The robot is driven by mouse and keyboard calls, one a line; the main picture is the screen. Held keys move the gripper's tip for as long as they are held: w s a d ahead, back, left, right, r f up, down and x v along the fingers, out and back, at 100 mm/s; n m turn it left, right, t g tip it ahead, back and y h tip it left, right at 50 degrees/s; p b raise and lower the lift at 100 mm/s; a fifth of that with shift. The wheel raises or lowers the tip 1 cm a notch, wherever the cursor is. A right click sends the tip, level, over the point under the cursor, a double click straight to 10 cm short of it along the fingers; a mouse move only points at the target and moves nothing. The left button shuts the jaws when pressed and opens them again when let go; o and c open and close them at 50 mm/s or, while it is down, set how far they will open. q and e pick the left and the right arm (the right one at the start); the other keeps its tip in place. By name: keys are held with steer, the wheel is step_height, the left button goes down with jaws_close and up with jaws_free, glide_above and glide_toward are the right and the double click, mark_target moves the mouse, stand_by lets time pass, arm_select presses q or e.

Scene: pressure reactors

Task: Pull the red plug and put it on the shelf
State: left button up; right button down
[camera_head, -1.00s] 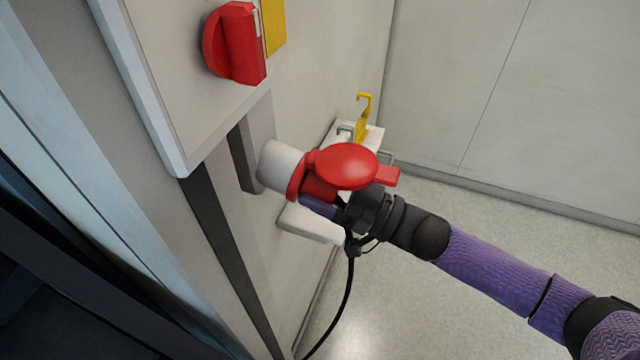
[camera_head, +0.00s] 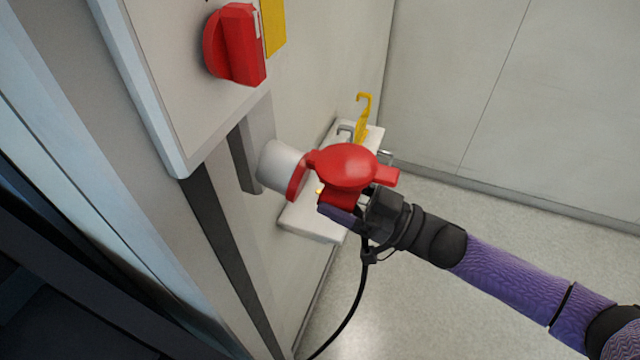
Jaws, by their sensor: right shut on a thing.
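The red plug (camera_head: 340,196) is under the red hinged lid (camera_head: 346,165) of the wall socket (camera_head: 280,165), which has a light grey body and a red rim. A small gap shows between the plug and the socket rim, with a brassy pin in it. My right gripper (camera_head: 345,208) is shut on the plug, its fingers partly hidden by the plug and lid. A black cable (camera_head: 352,300) hangs down from the plug. The white shelf (camera_head: 312,223) is on the wall behind and below the socket. My left gripper is not in view.
A red rotary switch (camera_head: 238,45) and a yellow plate (camera_head: 273,25) are on the panel above the socket. A yellow hook-shaped piece (camera_head: 363,118) and grey metal loops stand on the shelf's far part. The shelf's near part looks clear.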

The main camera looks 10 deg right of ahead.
steer(key=shift+v, duration=1.6)
